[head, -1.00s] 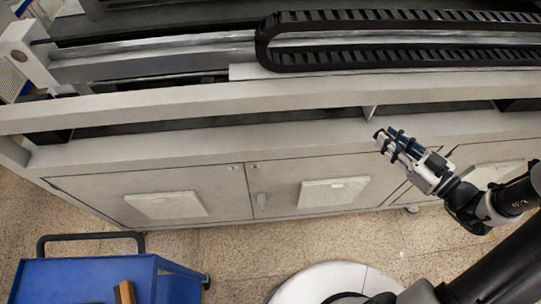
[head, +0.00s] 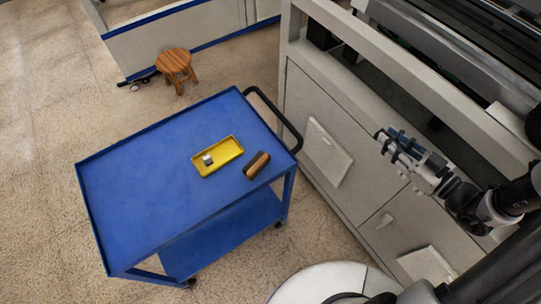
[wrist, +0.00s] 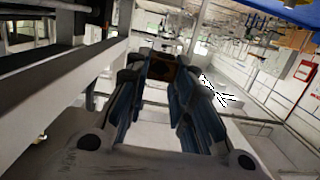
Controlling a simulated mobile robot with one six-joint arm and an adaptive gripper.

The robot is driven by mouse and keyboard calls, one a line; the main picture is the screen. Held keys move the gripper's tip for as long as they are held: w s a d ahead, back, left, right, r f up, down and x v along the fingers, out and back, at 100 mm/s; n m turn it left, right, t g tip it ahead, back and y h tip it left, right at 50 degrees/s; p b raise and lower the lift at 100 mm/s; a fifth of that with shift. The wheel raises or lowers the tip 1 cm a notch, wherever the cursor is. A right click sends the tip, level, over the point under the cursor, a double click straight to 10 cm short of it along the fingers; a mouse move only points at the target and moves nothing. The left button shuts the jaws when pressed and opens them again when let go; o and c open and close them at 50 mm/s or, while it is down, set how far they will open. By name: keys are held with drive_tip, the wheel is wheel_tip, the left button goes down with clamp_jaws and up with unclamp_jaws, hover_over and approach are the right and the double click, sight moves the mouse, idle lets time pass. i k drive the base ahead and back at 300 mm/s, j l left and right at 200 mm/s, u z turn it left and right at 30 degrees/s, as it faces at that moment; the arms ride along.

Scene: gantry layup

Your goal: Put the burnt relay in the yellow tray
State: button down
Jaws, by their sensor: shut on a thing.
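The yellow tray (head: 229,151) lies on top of the blue trolley in the head view, with a small silver-grey piece (head: 207,159) inside its left end. My gripper (head: 386,141) is in front of the pale cabinet, to the right of the trolley and well apart from the tray. In the wrist view my gripper (wrist: 160,74) is shut on a brown-orange block with a dark scorched patch, which looks like the burnt relay (wrist: 161,69). The relay is hardly visible in the head view behind the fingers. The tray is not in the wrist view.
The blue trolley (head: 130,190) has a mostly bare top and a black handle on the right. A brown wooden block or brush (head: 257,165) lies just right of the tray. A wooden stool (head: 174,65) stands behind. The gantry cabinet (head: 318,140) borders the right.

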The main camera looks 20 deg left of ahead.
sight(228, 151)
drive_tip(key=i+u, duration=0.1)
drive_tip(key=u, duration=1.9)
